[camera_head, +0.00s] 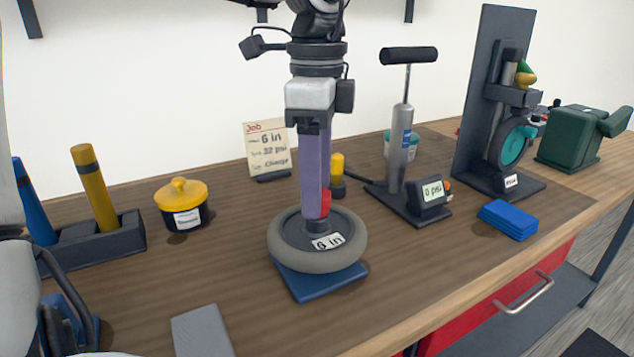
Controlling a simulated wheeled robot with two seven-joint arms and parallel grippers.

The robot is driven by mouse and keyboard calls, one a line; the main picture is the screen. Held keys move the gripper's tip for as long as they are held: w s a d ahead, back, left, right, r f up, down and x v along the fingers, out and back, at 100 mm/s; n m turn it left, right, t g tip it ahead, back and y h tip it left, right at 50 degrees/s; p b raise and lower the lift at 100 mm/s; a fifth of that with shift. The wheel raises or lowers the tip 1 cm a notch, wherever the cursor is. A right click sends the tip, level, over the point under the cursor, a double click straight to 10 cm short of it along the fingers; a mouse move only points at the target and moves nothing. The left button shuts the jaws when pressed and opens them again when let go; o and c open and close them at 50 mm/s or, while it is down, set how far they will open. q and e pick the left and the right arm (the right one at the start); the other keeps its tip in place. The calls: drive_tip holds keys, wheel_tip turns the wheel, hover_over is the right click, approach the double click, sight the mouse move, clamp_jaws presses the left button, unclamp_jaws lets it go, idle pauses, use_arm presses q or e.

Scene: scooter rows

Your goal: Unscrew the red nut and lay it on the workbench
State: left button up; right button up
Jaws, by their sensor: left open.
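The red nut (325,203) sits upright at the hub of a grey wheel (285,256). The wheel lies flat on a blue pad (318,285) on the workbench (230,262) and has a "6 in" label. My left gripper (317,212) points straight down over the hub, its purple fingers seen nearly edge-on. They are open, with the tips at the nut and hiding its left part. I cannot tell whether they touch it. My right gripper is not in view.
A yellow-lidded pot (181,192) and a holder with a yellow tool (93,185) stand left. A job card (268,147) stands behind. A pump (398,150) with gauge, blue pads (508,219) and a tall stand (487,85) are right.

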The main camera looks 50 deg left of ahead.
use_arm(q)
wheel_tip(320, 180, up, 10)
drive_tip(key=p, duration=0.1)
drive_tip(key=shift+p, duration=0.4)
drive_tip(key=shift+f, duration=0.15)
